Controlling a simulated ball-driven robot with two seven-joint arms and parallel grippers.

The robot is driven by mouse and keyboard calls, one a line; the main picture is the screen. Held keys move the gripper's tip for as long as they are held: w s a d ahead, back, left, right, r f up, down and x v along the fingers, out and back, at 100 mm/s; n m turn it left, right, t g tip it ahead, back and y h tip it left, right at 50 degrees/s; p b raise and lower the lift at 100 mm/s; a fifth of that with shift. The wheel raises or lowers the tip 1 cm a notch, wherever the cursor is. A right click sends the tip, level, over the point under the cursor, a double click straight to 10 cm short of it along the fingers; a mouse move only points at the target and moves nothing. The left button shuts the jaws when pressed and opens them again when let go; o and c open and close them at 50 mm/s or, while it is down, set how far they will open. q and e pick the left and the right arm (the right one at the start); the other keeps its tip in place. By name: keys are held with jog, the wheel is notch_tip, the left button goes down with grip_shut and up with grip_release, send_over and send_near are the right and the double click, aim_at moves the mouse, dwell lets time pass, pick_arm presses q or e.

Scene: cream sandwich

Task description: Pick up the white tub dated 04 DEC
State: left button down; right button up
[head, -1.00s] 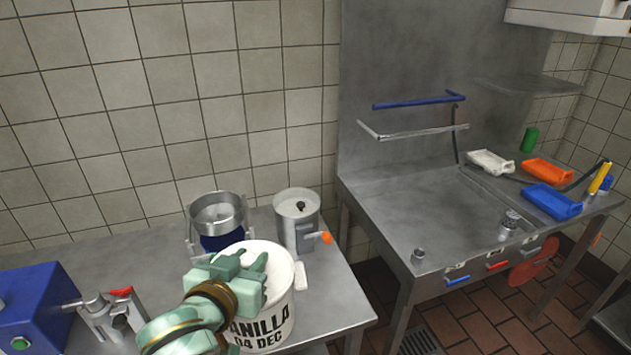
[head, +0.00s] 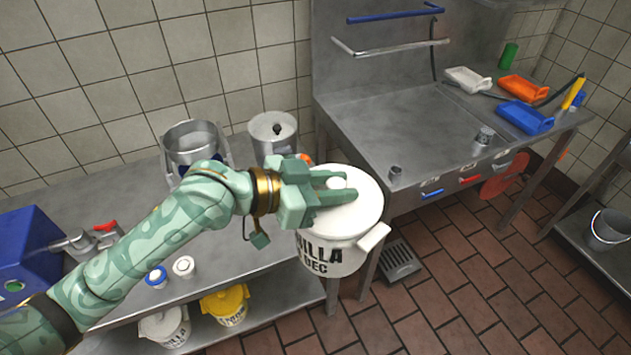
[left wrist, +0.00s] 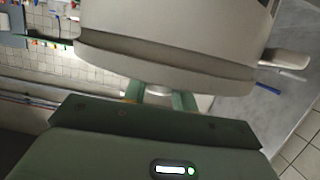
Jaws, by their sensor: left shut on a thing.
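The white tub (head: 340,258) has a white lid and black letters that end in "ILLA" and "DEC"; the rest of the print is hidden or turned away. My left gripper (head: 334,187) is over the lid, shut on the tub at its small raised knob. The tub hangs about upright, off the right end of the steel table (head: 240,268), in front of the sink bench. In the left wrist view the tub (left wrist: 165,55) fills the upper part, with the finger tips (left wrist: 166,100) against it. My right gripper is not in view.
An open steel pail (head: 195,140) and a lidded steel canister (head: 270,130) stand on the table. Small jars (head: 157,277) and a blue machine (head: 32,245) are at left. A yellow tub (head: 226,305) and another white tub (head: 166,327) are on the lower shelf. The tiled floor (head: 450,300) is open.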

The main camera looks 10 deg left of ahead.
aim_at(316, 188)
pick_arm(q)
jog(key=shift+s+a+m+g+h, duration=0.1)
jog(key=shift+a+m+g+h, duration=0.4)
jog(key=shift+a+m+g, duration=0.4)
jog(key=shift+s+a+m+g+h, duration=0.15)
jog(key=shift+a+m+g, duration=0.2)
jog(key=shift+m+g, duration=0.4)
jog(key=shift+s+a+m+g+h, duration=0.15)
jog(key=shift+a+m+g, duration=0.2)
jog(key=shift+m+g, duration=0.35)
jog(key=shift+d, duration=0.1)
